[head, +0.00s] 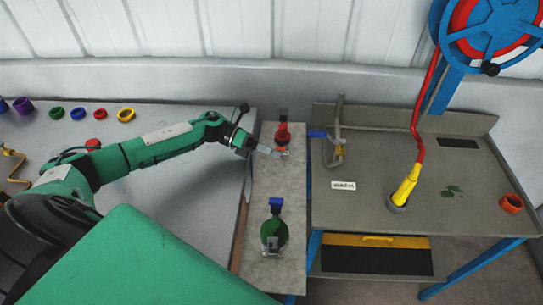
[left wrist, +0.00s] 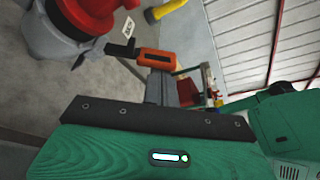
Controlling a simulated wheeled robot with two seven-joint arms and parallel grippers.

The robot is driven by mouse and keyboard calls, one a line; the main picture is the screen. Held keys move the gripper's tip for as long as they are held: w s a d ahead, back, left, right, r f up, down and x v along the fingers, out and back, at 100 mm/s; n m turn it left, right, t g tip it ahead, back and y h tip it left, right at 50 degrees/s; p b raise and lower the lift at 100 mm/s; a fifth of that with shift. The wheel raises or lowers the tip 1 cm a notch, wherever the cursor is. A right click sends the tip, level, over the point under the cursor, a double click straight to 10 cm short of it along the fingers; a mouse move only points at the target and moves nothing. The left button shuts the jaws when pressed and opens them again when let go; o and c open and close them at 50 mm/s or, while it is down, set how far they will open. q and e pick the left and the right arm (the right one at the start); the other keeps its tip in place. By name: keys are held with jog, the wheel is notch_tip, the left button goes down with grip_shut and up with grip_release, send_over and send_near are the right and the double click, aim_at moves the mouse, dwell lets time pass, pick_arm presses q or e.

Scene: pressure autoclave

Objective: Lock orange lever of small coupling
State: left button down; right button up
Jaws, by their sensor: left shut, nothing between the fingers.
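The small coupling, with a red body (head: 283,133), stands upright at the far end of a narrow grey bench. In the left wrist view its red body (left wrist: 92,14) is at the top left, cut off by the frame. Its orange lever (left wrist: 157,55) sticks out sideways from a dark block beside the coupling. My left gripper (head: 274,152) is shut and empty, just left of the coupling at lever height. In the left wrist view the closed fingers (left wrist: 158,82) end right at the lever; I cannot tell whether they touch it. My right gripper is not in view.
A green coupling with a blue top (head: 274,234) stands nearer on the bench (head: 262,195). A grey table (head: 450,215) on the right bears a bracket, a yellow nozzle (head: 406,185) with a red hose, and an orange ring (head: 511,203). Coloured rings lie on the left table.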

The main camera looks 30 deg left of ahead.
pick_arm(q)
jog(key=shift+w+a+r+n+h+b, duration=1)
jog(key=shift+w+r+n+b, duration=0.4)
jog(key=shift+w+n+b, duration=0.95)
jog(key=shift+n+g, duration=0.4)
jog(key=shift+n, duration=0.15)
jog(key=a+b, duration=0.1)
jog(key=a, duration=0.3)
jog(key=s+a+b, duration=0.1)
jog(key=a, duration=0.3)
jog(key=s+a+b, duration=0.1)
jog(key=a, duration=0.3)
jog(key=shift+s+a+b, duration=0.15)
jog(key=shift+a+b, duration=0.2)
jog(key=shift+b, duration=0.05)
jog(key=shift+s+a+r, duration=0.1)
jog(key=shift+a, duration=0.35)
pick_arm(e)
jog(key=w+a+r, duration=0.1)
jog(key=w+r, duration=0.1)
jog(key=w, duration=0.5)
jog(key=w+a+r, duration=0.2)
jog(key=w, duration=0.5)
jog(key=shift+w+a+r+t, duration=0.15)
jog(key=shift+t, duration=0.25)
